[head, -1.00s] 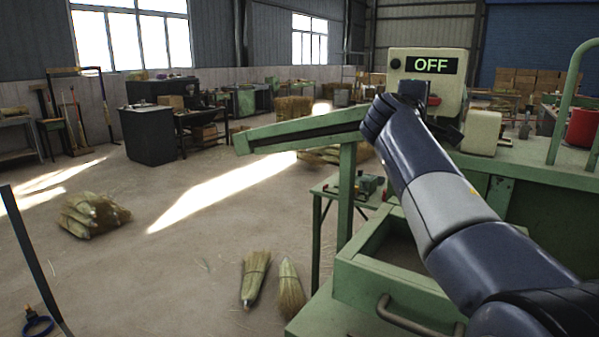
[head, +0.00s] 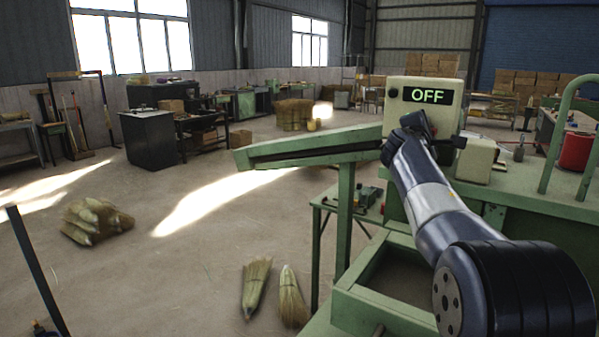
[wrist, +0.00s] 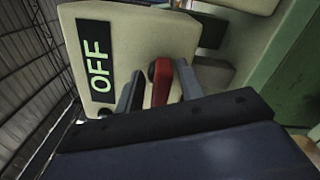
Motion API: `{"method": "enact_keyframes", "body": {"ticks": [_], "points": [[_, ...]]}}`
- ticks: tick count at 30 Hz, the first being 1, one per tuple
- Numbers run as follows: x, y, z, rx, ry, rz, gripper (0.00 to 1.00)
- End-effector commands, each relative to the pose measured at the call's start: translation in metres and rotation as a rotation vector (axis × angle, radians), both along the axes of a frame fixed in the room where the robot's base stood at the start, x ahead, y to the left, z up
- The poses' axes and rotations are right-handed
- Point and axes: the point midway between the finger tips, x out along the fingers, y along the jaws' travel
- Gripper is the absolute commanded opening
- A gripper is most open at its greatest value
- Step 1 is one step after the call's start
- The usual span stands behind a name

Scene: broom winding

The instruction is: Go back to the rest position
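The control box (head: 450,112) is a cream housing on the green machine, with a display (head: 427,96) reading OFF in green. In the wrist view the same display (wrist: 96,64) appears turned on its side. A red lever (wrist: 162,80) shows on the box face. My gripper (wrist: 159,68) is open, with its two dark fingers apart on either side of the red lever. I cannot tell whether they touch it. In the head view my wrist is in front of the box and hides the fingers and the lever.
The green machine (head: 490,180) carries a long sloping arm (head: 310,147) to the left and an open tray (head: 375,318) in front. Two brooms (head: 255,288) and a broom pile (head: 95,222) lie on the floor. A red bucket (head: 576,152) stands right. The left floor is mostly clear.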

Motion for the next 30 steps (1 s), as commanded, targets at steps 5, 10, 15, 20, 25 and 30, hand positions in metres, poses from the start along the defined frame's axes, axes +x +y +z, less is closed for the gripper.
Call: {"method": "enact_keyframes", "body": {"ticks": [5, 10, 15, 20, 25, 30], "points": [[0.0, 0.001, 0.003, -0.108, 0.073, 0.001, 0.36], [0.0, 0.001, 0.002, -0.154, 0.103, 0.002, 0.36], [0.0, 0.001, 0.001, -0.162, 0.107, 0.001, 0.36], [0.0, 0.001, 0.001, -0.16, 0.107, 0.001, 0.36], [-0.002, 0.002, -0.003, -0.141, 0.109, 0.0, 0.36], [-0.007, 0.004, -0.018, -0.085, 0.116, -0.003, 0.36]]}}
